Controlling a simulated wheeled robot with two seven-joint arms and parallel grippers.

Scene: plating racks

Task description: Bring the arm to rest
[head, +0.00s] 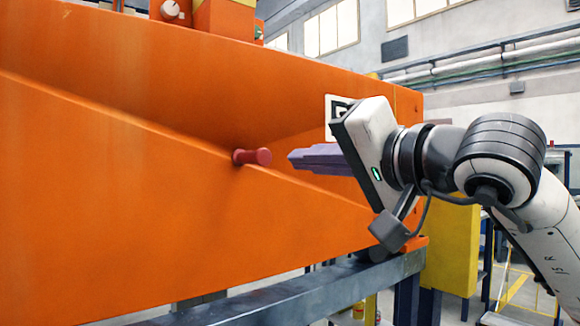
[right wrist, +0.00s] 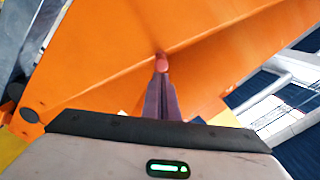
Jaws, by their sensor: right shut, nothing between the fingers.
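My right gripper (head: 291,158) comes in from the right in the head view, its purple fingers shut and empty. The fingertips point left at a red knob (head: 252,157) that sticks out of the large orange panel (head: 120,200). My left gripper is not in view.
A grey metal beam (head: 330,290) runs under the orange panel. A yellow post (head: 455,245) stands behind my right arm. A black-and-white marker (head: 334,106) is on the panel, partly hidden by my gripper. Open space lies in front of the panel.

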